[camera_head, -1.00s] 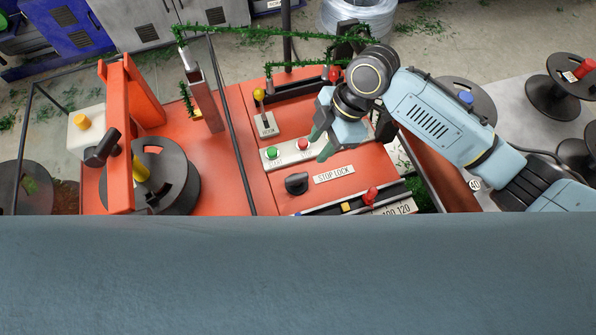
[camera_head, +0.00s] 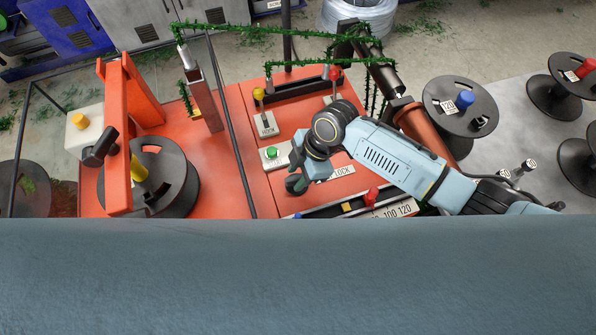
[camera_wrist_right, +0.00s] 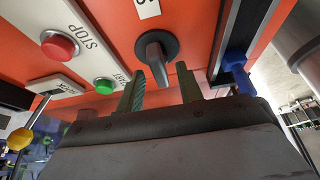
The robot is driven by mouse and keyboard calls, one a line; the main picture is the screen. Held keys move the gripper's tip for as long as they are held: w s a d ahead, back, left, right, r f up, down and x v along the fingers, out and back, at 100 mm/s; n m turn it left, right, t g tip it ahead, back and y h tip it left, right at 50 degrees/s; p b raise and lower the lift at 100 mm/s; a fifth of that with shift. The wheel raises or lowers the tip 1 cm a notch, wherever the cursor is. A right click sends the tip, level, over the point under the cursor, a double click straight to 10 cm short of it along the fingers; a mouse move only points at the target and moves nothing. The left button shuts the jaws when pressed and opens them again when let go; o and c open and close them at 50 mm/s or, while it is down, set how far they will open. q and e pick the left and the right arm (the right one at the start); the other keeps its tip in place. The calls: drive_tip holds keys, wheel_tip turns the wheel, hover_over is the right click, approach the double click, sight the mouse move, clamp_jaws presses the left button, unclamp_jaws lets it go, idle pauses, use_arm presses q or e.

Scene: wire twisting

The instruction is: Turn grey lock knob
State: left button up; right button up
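The grey lock knob (camera_wrist_right: 156,50) is a dark round dial with a raised bar handle on the orange panel. In the head view the knob (camera_head: 293,184) is partly covered by my right gripper (camera_head: 301,180), which is low over the panel. In the right wrist view my gripper (camera_wrist_right: 159,71) is open, with its two green fingers apart, one on each side of the knob's handle. I cannot tell whether either finger touches it. The STOP LOCK label (camera_head: 343,170) is partly hidden by my right arm. My left gripper is out of view.
A green START button (camera_wrist_right: 104,86) and red STOP button (camera_wrist_right: 60,46) sit beside the knob. A blue piece (camera_wrist_right: 235,66) sits on a rail at the other side. A yellow-topped lever (camera_head: 258,93) and a black spool (camera_head: 176,185) stand farther left.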

clamp_jaws()
